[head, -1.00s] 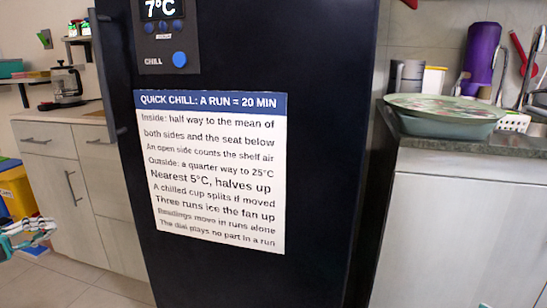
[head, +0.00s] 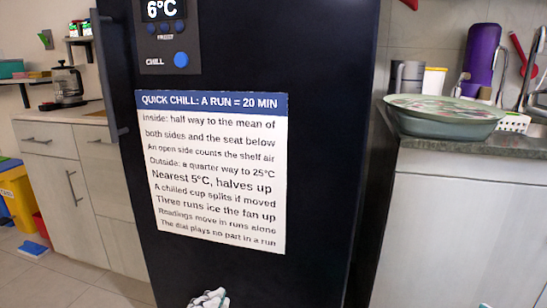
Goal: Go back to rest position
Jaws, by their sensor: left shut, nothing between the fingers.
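The dark fridge (head: 320,150) fills the middle of the head view with its door shut. Its panel display (head: 162,9) reads 6°C, above a blue CHILL button (head: 181,59). My left gripper (head: 209,298) shows only in part at the bottom edge, in front of the lower fridge door. It is shut and holds nothing. The rest of the left arm is out of the picture. My right gripper is not in view.
A white notice (head: 215,180) is on the fridge door. A counter with a covered green basin (head: 445,122) stands at right. At left are cabinets (head: 58,185), a coffee press (head: 67,84), a yellow bin (head: 17,190) and a blue item (head: 32,248) on the floor.

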